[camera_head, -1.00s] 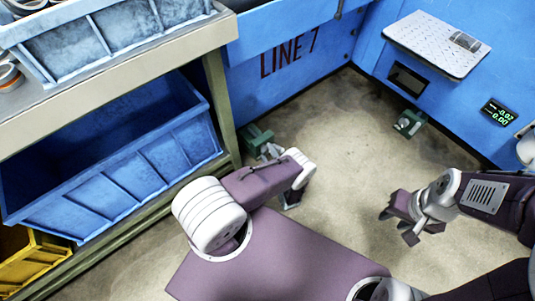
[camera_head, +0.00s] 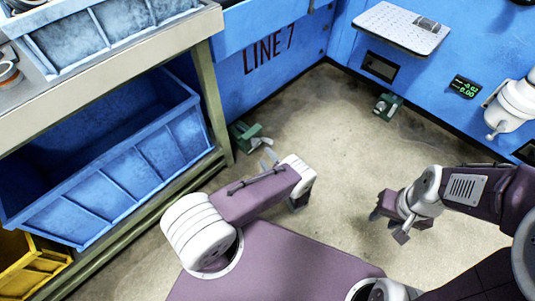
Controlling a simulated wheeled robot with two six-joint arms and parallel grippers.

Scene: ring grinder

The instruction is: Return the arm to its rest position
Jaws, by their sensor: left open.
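My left arm (camera_head: 255,195) reaches up from the lower left, with its purple forearm and white wrist over the bare floor. My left gripper (camera_head: 283,180) is open and empty, mostly hidden behind the forearm and wrist; only bits of its fingers show. My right arm (camera_head: 480,195) comes in from the right edge. My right gripper (camera_head: 389,222) points down and left over the floor, its fingers apart with nothing between them. Neither gripper appears to touch anything.
A shelf rack (camera_head: 215,95) with a blue bin (camera_head: 130,190) stands left, a yellow bin (camera_head: 35,262) below. Blue machine walls (camera_head: 300,80) close the back, with a perforated tray (camera_head: 385,28), a display (camera_head: 465,87) and a white device (camera_head: 512,105). Bare floor (camera_head: 330,130) lies between.

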